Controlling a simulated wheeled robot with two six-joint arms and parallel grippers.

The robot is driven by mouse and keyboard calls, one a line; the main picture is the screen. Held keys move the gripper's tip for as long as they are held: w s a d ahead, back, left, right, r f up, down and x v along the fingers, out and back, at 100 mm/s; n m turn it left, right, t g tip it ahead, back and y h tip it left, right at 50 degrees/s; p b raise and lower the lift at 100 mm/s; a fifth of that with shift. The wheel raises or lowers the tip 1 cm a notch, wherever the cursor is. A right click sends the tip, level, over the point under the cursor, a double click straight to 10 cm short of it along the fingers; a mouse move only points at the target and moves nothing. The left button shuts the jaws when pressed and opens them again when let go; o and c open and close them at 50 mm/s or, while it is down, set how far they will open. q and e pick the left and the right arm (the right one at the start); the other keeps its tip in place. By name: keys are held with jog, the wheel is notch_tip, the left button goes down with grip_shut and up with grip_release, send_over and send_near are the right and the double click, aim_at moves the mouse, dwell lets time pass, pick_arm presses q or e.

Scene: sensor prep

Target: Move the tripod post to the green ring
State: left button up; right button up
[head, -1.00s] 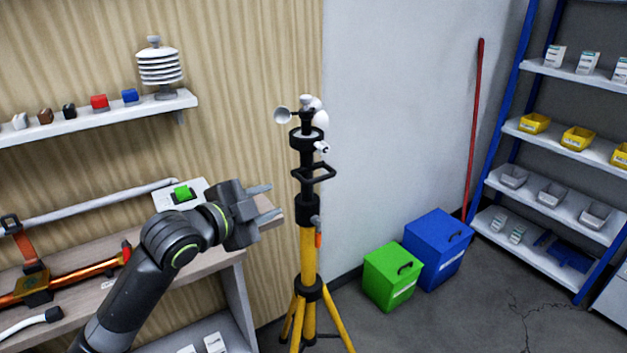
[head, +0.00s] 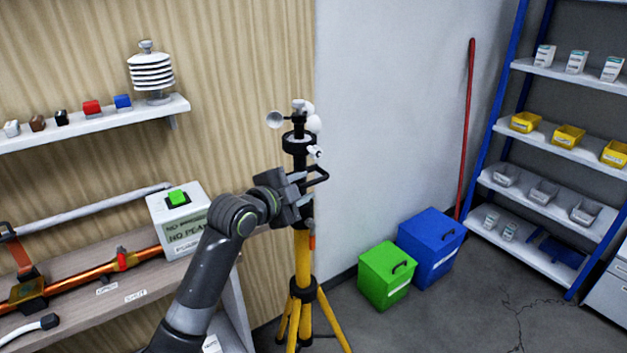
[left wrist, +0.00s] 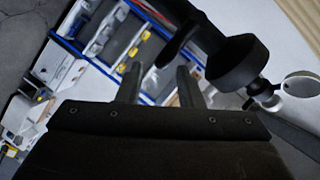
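The tripod post stands upright on yellow legs (head: 303,255), with a black upper section (head: 300,143) carrying white wind cups and a black loop handle (head: 318,173). My left gripper (head: 308,188) is at the post, just below and beside the handle, and hides part of the black section. In the left wrist view my two fingers (left wrist: 158,85) are apart. A black bar of the post (left wrist: 182,40) reaches toward the gap between them; I cannot tell whether they touch it. No green ring for the post shows in these frames. My right gripper is not in view.
A workbench (head: 75,272) with a green-button box (head: 180,225) lies left. A wall shelf (head: 90,125) is above it. Green (head: 385,277) and blue (head: 430,248) bins stand right of the tripod; a shelving rack (head: 550,140) is far right. Floor in front of the bins is clear.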

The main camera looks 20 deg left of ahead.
aim_at(308, 185)
pick_arm(q)
jog(key=shift+p+x, duration=0.3)
jog(key=shift+x, duration=2.1)
grip_shut()
